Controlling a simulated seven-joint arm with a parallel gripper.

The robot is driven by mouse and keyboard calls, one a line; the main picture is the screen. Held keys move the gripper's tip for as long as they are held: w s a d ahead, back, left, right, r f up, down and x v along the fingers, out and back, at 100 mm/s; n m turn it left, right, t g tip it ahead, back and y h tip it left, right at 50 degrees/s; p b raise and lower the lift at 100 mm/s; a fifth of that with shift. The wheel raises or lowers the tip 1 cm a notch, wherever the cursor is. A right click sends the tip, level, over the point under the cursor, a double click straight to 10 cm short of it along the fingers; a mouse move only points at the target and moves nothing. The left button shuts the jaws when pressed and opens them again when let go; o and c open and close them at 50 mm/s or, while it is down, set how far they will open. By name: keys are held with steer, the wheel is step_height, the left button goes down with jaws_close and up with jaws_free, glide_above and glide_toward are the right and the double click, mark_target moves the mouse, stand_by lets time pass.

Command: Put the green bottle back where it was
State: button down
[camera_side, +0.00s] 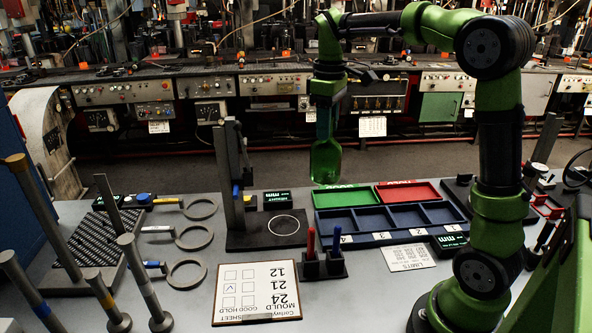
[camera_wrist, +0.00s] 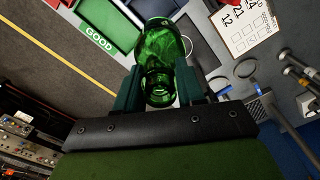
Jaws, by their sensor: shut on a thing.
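The green bottle (camera_side: 326,163) is see-through and hangs upright, neck up, in the side view. My gripper (camera_side: 326,125) is shut on its upper part and points down. The bottle's base looks clear of the bench, near the back edge of the green tray (camera_side: 318,199). In the wrist view the bottle (camera_wrist: 160,50) sits between the two dark fingers of my gripper (camera_wrist: 162,80). A black plate (camera_side: 258,240) with a white ring drawn on it lies left of the trays; nothing stands in the ring.
A dark upright post (camera_side: 232,175) rises at the plate's left. A blue compartment tray (camera_side: 385,222) and red tray (camera_side: 408,192) stand right. A pen holder (camera_side: 323,265) and mould sheet (camera_side: 255,292) lie in front. Ring gauges (camera_side: 193,237) lie left.

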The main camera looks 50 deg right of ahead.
steer(key=s+d+f+m, duration=0.2)
steer(key=s, duration=1.2)
steer(key=s+a+f, duration=0.2)
steer(key=s+f, duration=0.6)
steer(key=s, duration=0.1)
steer(key=w+d+f, duration=0.5)
steer(key=w+d, duration=0.4)
steer(key=w, duration=0.3)
steer(key=shift+w+m, duration=0.2)
steer(key=shift+m, duration=0.1)
steer(key=shift+d+f, duration=0.1)
steer(key=shift+f, duration=0.05)
steer(key=c, duration=0.7)
jaws_free()
steer(key=shift+f, duration=0.1)
